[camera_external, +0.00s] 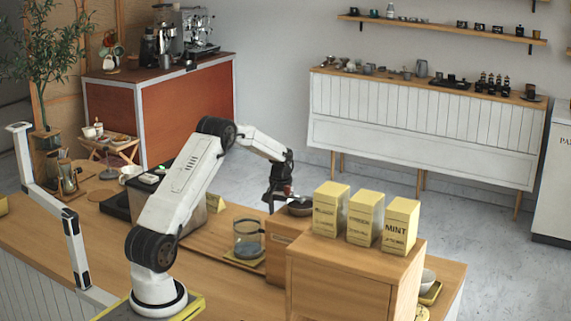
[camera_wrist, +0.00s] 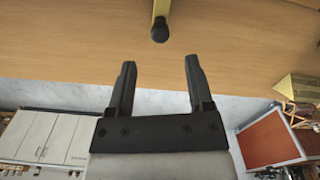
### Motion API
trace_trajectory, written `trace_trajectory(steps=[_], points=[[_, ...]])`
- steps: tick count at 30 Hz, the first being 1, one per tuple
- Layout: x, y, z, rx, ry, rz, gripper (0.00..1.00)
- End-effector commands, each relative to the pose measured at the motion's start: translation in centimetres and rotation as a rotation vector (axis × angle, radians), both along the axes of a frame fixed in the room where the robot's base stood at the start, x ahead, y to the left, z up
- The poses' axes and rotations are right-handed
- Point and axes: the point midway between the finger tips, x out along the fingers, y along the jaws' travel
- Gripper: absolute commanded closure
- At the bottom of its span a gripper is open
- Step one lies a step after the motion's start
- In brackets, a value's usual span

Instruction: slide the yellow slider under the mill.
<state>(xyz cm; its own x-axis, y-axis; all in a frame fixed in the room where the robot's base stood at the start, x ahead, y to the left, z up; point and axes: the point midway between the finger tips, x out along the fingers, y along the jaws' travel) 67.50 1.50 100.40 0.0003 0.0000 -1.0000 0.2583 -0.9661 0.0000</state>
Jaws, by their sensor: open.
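My gripper (camera_wrist: 160,62) is open and empty in the wrist view. A yellow bar with a black rounded end (camera_wrist: 160,28) lies just beyond and between the fingertips, apart from them; I cannot tell whether it is part of the slider. In the external view my gripper (camera_external: 281,195) points down near a wooden box with a dark bowl-like top (camera_external: 283,240), probably the mill. A yellow plate (camera_external: 243,261) lies on the counter left of that box, with a glass jar (camera_external: 248,238) on it; this looks like the slider. My arm hides part of the counter.
A dark appliance (camera_external: 117,206) stands at the left. The counter front (camera_external: 215,285) is largely clear.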

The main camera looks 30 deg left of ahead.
Motion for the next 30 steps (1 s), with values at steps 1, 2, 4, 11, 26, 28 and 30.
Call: trace_trajectory(steps=[1,2,4,11,26,28,30], points=[[0.0,0.0,0.0,0.0,0.0,0.0,0.33],[0.0,0.0,0.0,0.0,0.0,0.0,0.33],[0.0,0.0,-0.1,0.0,0.001,0.0,0.33],[0.0,0.0,-1.4,0.0,0.003,0.0,0.33],[0.0,0.0,-6.9,0.0,0.001,0.0,0.33],[0.0,0.0,-7.4,0.0,0.001,0.0,0.33],[0.0,0.0,-7.6,0.0,0.0,0.0,0.33]])
